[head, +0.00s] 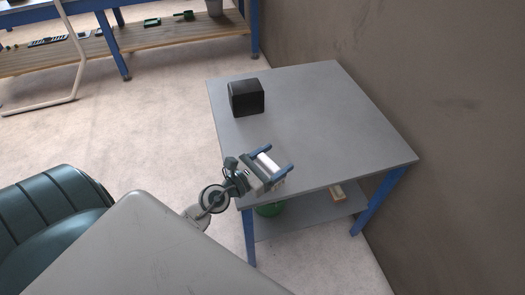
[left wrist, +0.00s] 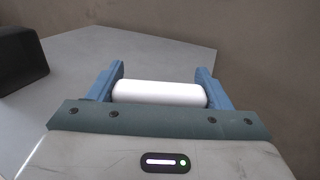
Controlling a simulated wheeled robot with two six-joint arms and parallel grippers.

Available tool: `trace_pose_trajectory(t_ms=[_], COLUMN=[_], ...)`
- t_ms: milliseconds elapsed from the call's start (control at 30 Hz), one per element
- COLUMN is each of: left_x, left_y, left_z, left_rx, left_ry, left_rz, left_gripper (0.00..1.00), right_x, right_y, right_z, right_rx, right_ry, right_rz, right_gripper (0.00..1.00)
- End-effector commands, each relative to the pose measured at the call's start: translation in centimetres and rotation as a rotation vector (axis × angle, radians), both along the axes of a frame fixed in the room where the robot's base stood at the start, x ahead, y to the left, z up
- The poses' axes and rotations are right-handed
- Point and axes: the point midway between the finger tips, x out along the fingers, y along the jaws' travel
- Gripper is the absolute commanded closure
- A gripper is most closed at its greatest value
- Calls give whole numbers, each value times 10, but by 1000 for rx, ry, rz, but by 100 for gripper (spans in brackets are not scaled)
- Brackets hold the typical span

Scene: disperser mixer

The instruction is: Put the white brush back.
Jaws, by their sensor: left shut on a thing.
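My left gripper (head: 278,160) is shut on a white cylindrical thing, which I take to be the white brush (left wrist: 160,94). In the left wrist view the brush lies crosswise between the two blue fingers (left wrist: 160,85). In the head view the gripper is over the front left part of the grey table (head: 330,130). I cannot tell whether the brush touches the tabletop. The brush (head: 266,163) is partly hidden by the gripper in the head view. My right gripper is not in view.
A black box-like holder (head: 246,98) stands on the table's far left part; it also shows in the left wrist view (left wrist: 18,58). A green item (head: 270,209) and a light block (head: 338,192) are on the lower shelf. A wall borders the right. The tabletop's middle is clear.

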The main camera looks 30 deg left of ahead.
Motion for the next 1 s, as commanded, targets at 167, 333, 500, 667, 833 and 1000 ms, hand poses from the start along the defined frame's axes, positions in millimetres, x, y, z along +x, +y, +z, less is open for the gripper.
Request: trace_pose_trajectory(t_ms=[167,333,500,667,833,1000], left_x=[25,60,87,105,112,117], left_y=[22,53,78,93,100,104], left_z=[-4,-9,-13,-15,-14,-22], left_rx=[7,6,4,2,1,-1], left_ry=[-3,-3,-3,-2,-1,0], left_rz=[-1,0,1,1,-1,0], left_gripper=[56,56,56,56,56,56], right_x=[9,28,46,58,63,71], right_y=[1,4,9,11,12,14], right_z=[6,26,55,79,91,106], right_rx=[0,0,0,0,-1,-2], right_ry=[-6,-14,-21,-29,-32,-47], right_rz=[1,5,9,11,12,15], right_gripper=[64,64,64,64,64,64])
